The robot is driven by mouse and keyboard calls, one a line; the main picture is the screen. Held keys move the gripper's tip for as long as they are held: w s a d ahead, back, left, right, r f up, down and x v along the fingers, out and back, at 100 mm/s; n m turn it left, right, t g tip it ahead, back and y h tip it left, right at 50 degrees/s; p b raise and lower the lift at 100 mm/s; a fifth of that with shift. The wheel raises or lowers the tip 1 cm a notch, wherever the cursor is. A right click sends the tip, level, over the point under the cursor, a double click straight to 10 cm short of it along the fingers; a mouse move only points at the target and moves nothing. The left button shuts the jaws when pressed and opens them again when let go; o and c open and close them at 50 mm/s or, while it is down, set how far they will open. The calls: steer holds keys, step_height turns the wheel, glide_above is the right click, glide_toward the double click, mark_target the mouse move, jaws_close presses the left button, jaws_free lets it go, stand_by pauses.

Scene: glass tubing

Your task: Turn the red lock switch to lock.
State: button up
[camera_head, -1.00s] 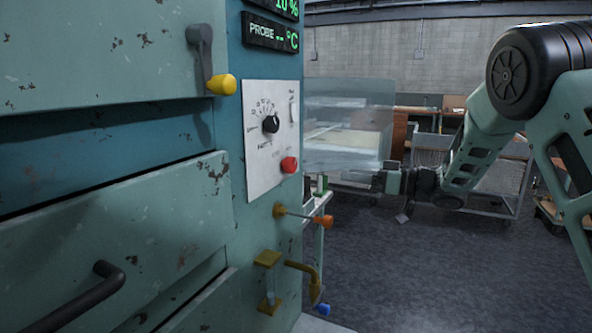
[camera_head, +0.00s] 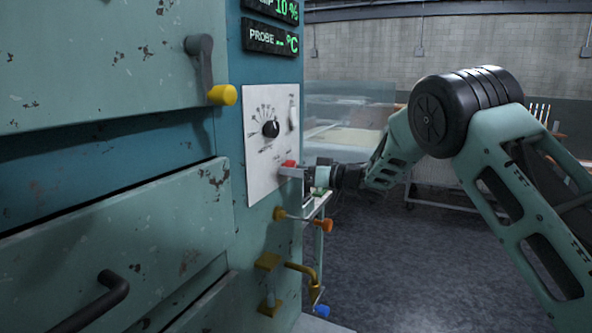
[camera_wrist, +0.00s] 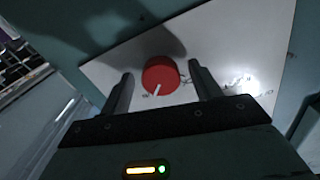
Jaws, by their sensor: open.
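The red lock switch (camera_wrist: 160,75) is a round knob with a white pointer line on a white panel (camera_wrist: 232,50). In the wrist view its pointer line points down and slightly left. My gripper (camera_wrist: 160,82) is open, with one finger on each side of the knob and a visible gap on both sides. In the head view, the gripper (camera_head: 292,172) is at the panel's lower right, and only the top of the red switch (camera_head: 289,163) shows above it. Small print beside the knob is too blurred to read.
A black dial (camera_head: 270,129) and a white rocker switch (camera_head: 294,113) sit above on the panel. Below are an orange-handled valve (camera_head: 323,226) and a brass pipe (camera_head: 306,270). A yellow-tipped lever (camera_head: 222,95) juts out at upper left.

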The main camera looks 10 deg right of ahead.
steer(key=shift+a, duration=0.1)
steer(key=c, duration=1)
steer(key=shift+n+b, duration=0.3)
steer(key=shift+w+n+b, duration=0.15)
steer(key=shift+n+b, duration=7.05)
steer(key=shift+n, duration=1.4)
